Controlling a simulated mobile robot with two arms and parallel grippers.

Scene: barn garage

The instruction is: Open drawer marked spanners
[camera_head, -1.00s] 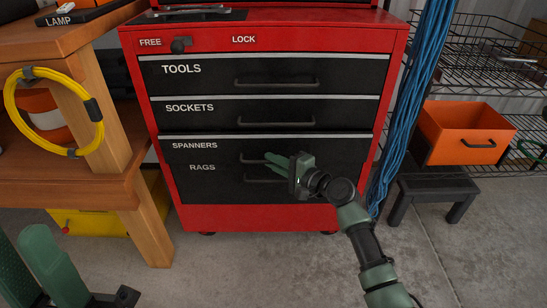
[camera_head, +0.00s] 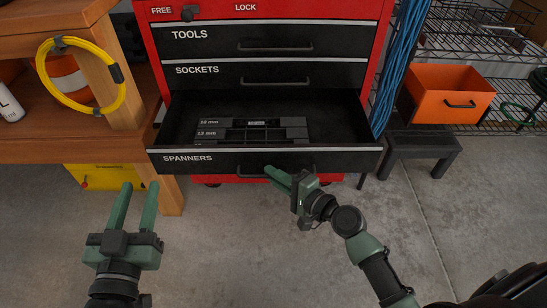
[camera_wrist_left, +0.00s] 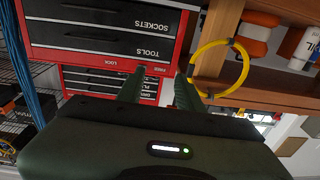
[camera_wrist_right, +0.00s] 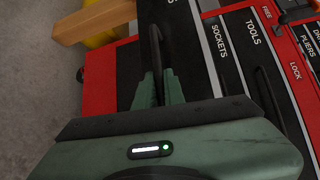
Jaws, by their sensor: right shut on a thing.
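The black drawer marked SPANNERS (camera_head: 225,162) is pulled well out of the red tool cabinet, and its inside shows in the head view. Dark racks (camera_head: 255,134) with size labels lie inside it. My right gripper (camera_head: 279,178) is at the drawer's front and shut on its handle. In the right wrist view the handle (camera_wrist_right: 156,45) runs between the fingers. My left gripper (camera_head: 137,192) is open and empty, in front of the cabinet to the left. In the left wrist view its fingers (camera_wrist_left: 157,85) stand apart.
The TOOLS drawer (camera_head: 225,43) and SOCKETS drawer (camera_head: 230,80) above are shut. A wooden bench (camera_head: 60,148) with a yellow hose coil (camera_head: 112,104) stands left. An orange bin (camera_head: 440,80), a dark stool (camera_head: 420,143) and blue cable (camera_head: 395,75) are right.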

